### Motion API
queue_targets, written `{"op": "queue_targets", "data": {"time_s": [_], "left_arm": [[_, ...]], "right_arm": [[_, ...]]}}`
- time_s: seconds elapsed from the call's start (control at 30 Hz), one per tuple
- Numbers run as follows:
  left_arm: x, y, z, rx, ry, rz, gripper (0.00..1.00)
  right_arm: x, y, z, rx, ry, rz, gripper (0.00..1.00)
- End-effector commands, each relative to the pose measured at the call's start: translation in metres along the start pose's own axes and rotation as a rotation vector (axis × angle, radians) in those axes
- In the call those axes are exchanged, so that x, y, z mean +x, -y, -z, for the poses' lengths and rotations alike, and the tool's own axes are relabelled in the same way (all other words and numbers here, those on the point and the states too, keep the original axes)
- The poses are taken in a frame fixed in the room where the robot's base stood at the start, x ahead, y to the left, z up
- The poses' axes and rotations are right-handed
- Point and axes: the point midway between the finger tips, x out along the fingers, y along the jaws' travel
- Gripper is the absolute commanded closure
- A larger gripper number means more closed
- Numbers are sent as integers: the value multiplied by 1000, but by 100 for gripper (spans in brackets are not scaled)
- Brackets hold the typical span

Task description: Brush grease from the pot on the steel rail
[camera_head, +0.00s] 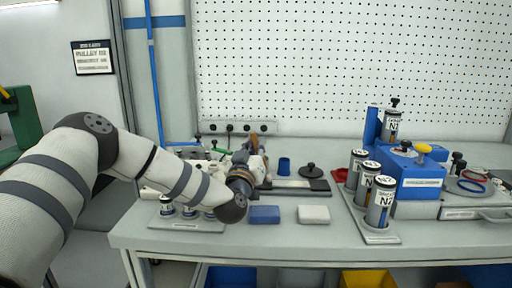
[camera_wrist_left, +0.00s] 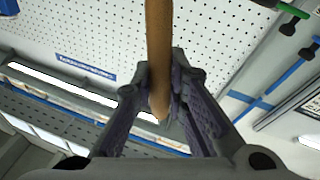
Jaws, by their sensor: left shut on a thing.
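My left gripper (camera_head: 252,150) reaches over the back of the bench. In the left wrist view the left gripper (camera_wrist_left: 160,95) is shut on a tapered brown wooden handle (camera_wrist_left: 159,50), seemingly the brush's; its bristles are not in view. A small blue pot (camera_head: 284,166) stands upright just right of the gripper, apart from it; its inside cannot be made out. The arm hides part of the bench. My right gripper is not in view.
A black knobbed lid (camera_head: 310,170) lies right of the pot. Labelled canisters (camera_head: 380,203) and a blue machine (camera_head: 416,180) stand at the right. A pegboard (camera_head: 350,70) closes the back.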

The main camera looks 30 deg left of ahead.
Motion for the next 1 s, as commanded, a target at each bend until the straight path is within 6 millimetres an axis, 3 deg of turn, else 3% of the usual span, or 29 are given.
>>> {"op": "queue_targets", "data": {"time_s": [0.03,0.43,1.0], "left_arm": [[3,-6,22,-8,-21,-5,100],[8,-12,58,-9,-22,-10,100],[21,-22,71,-8,-11,-15,100]], "right_arm": [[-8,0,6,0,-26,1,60],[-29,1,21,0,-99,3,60],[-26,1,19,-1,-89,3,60]]}}
